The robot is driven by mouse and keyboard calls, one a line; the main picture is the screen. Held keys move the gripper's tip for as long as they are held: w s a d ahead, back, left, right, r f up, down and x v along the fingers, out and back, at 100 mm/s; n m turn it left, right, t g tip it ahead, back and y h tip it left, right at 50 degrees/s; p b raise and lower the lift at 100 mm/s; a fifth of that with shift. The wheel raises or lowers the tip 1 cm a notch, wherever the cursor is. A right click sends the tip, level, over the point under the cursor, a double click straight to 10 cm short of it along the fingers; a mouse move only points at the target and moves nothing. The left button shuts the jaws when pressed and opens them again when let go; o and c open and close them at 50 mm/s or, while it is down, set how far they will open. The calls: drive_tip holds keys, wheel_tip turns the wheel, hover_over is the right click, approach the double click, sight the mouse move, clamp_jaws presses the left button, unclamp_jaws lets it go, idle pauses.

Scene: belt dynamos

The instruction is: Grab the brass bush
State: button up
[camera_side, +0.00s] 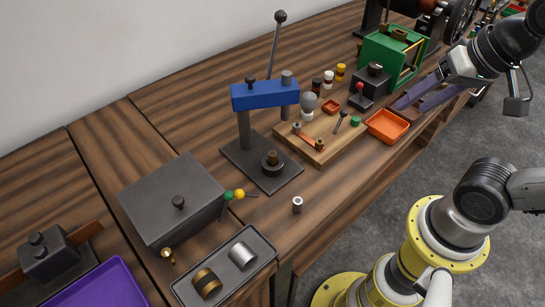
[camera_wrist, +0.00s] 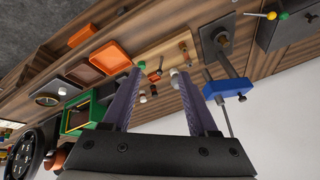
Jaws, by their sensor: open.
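A brass-coloured ring with a dark band, which looks like the brass bush (camera_side: 207,283), lies in a grey tray (camera_side: 181,290) at the bottom of the side view. A silver bush (camera_side: 242,255) lies beside it in the same tray. My gripper (camera_side: 409,104) is at the upper right, far from the tray, above the table by the orange tray. Its two purple fingers are apart and nothing is between them; they also show in the wrist view (camera_wrist: 158,75). The grey tray is not visible in the wrist view.
A blue-headed press (camera_side: 265,94) with a tall lever stands mid-table. A dark box (camera_side: 172,199) and a small steel cylinder (camera_side: 297,205) are near the grey tray. A wooden board (camera_side: 320,150), an orange tray (camera_side: 387,126) and a green frame (camera_side: 392,55) are nearer my gripper.

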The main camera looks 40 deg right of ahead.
drive_tip(key=w+a+r+m+g, duration=0.1)
drive_tip(key=w+a+r+m, duration=0.1)
drive_tip(key=w+r+m, duration=0.5)
drive_tip(key=m+g, duration=0.5)
drive_tip(key=m, duration=0.3)
hover_over(272, 153)
wheel_tip(272, 153, down, 10)
drive_tip(key=f, duration=0.8)
drive_tip(key=shift+s+f, duration=0.25)
drive_tip(key=shift+s, duration=0.1)
drive_tip(key=shift+w+f, duration=0.15)
drive_tip(key=shift+f, duration=1.2)
drive_tip(key=shift+w+f, duration=0.15)
drive_tip(key=shift+f, duration=1.2)
clamp_jaws()
